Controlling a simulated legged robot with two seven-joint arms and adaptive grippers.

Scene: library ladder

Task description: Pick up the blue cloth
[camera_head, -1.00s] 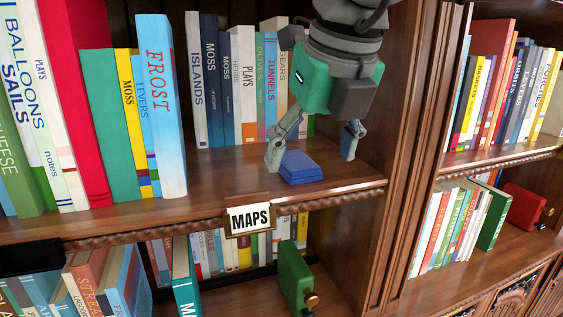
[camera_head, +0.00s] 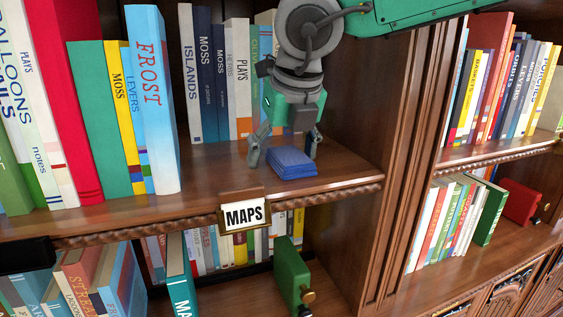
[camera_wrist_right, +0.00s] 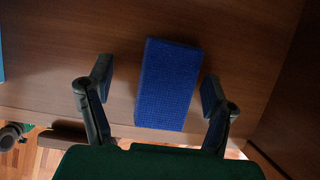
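The blue cloth (camera_head: 291,163) is a folded, flat blue block lying on the wooden shelf, to the right of the MAPS label. It also shows in the right wrist view (camera_wrist_right: 168,84), with its textured top facing the camera. My right gripper (camera_head: 283,158) is above and just behind the cloth, pointing down. In the right wrist view its two fingers (camera_wrist_right: 157,88) are spread on either side of the cloth, with a gap on each side. It is open and holds nothing. My left gripper is not visible.
Upright books (camera_head: 212,80) stand behind the gripper, and a tall FROST book (camera_head: 152,100) stands left. The shelf's wooden side wall (camera_head: 352,100) is close on the right. The MAPS label (camera_head: 244,214) hangs on the front edge. A green book-like object (camera_head: 291,275) stands below.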

